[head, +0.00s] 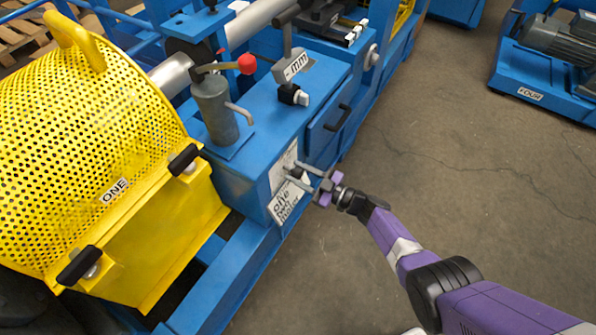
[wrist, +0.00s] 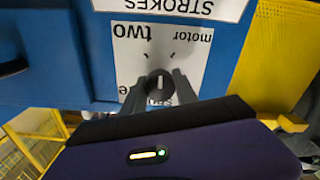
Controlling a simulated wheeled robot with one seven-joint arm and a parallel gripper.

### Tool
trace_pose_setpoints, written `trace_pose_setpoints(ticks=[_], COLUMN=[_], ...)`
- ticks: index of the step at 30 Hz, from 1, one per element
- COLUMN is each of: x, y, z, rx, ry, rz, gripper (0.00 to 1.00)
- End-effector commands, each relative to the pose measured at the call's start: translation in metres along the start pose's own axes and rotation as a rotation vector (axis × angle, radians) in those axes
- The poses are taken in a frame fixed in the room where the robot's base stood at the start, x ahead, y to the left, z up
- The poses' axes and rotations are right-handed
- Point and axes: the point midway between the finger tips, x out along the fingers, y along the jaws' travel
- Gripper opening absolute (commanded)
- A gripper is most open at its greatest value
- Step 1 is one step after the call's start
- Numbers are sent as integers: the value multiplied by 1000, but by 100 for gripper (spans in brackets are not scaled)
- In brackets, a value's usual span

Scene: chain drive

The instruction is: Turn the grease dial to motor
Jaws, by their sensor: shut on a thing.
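The grease dial (wrist: 160,84) is a small dark round knob with a pale mark, on a white label plate in the wrist view. The words "motor" and "two" stand beyond it, upside down, with a short tick near each; a third word is mostly hidden by my fingers. I cannot tell surely which tick the dial points to. My gripper (wrist: 160,88) has a finger on each side of the dial and is shut on it. In the head view my gripper (head: 299,174) reaches the label plate (head: 283,204) on the blue cabinet's end from the right.
A yellow perforated guard (head: 85,140) marked ONE stands left. A grey pump (head: 214,110) with a red-knobbed lever (head: 246,64) sits on the blue cabinet. A black switch (head: 291,95) and a drawer handle (head: 337,118) are near. The floor (head: 440,130) to the right is clear.

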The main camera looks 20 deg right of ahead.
Motion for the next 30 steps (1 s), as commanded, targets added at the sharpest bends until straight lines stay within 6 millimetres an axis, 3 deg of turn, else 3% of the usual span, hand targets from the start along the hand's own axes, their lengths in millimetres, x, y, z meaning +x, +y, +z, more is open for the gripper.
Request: trace_pose_setpoints(ticks=[15,30], x=[-1,-1], y=[0,0], z=[2,2], rx=[425,575], ry=[-4,-5], rz=[3,3], gripper=[0,0])
